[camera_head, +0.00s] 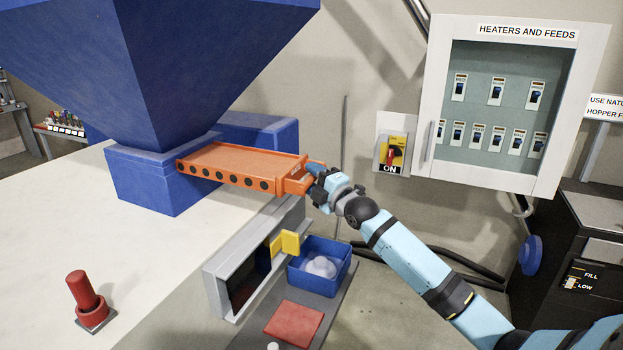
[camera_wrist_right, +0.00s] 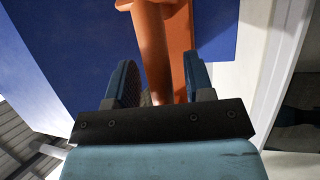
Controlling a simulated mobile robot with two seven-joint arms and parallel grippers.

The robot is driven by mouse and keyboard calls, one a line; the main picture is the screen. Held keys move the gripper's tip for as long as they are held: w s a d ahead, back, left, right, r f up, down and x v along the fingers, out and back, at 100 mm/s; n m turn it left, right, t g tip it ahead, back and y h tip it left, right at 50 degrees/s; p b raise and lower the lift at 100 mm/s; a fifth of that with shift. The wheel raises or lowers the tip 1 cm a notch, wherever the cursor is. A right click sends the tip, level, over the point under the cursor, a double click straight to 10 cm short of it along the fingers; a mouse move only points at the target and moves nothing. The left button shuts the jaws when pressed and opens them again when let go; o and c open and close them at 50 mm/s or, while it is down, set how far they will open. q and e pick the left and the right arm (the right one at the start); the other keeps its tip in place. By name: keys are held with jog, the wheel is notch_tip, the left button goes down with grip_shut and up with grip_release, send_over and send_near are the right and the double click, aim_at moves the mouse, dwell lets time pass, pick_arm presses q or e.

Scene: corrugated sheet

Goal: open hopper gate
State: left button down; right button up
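The blue hopper (camera_head: 210,50) stands at the upper left on a blue base block (camera_head: 145,185). The orange hopper gate (camera_head: 235,162), a flat slide with a row of dark holes along its side, sticks out to the right from the hopper base. My right gripper (camera_head: 318,178) is at the handle on the gate's right end. My left gripper is not in view.
Below the gate are a grey frame with a yellow tab (camera_head: 290,243), a blue bin (camera_head: 320,268) and a red plate (camera_head: 294,323). A red ON switch (camera_head: 391,155) and a breaker cabinet (camera_head: 430,80) are on the wall. A red post (camera_head: 85,292) stands at the lower left.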

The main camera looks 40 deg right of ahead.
jog(key=shift+s+f, duration=0.15)
jog(key=shift+s, duration=0.2)
jog(key=b+v, duration=0.3)
jog(key=v, duration=1)
